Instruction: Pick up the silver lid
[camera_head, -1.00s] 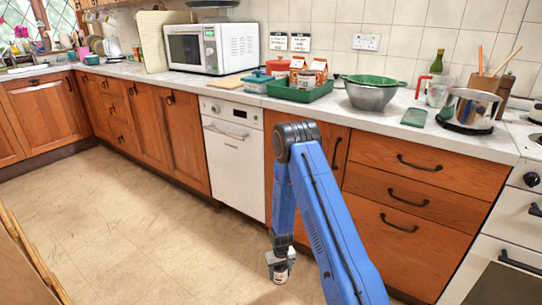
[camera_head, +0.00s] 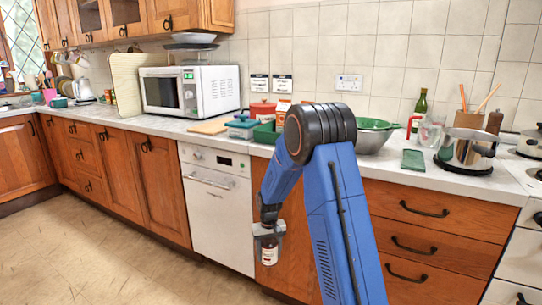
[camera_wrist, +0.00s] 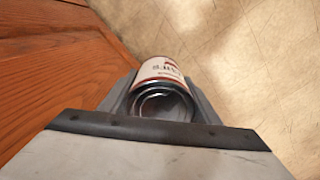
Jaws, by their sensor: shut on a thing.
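My gripper (camera_head: 268,236) is shut on a small can (camera_head: 269,256) with a white and red label. In the wrist view the can (camera_wrist: 163,72) sits between the fingers, its round metal end towards me. The gripper hangs in front of the lower cabinets, below the counter. A silver pan (camera_head: 530,146) stands at the right edge of the head view, with what looks like a silver lid and dark knob (camera_head: 539,127) on top, partly cut off. A silver pot (camera_head: 468,152) stands left of it; I cannot tell whether it has a lid.
The counter (camera_head: 440,180) holds a green colander (camera_head: 372,124) in a bowl, a green bottle (camera_head: 419,108), a glass jug (camera_head: 430,133), a green block (camera_head: 413,160) and a microwave (camera_head: 190,90). The floor (camera_head: 100,250) at left is clear.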

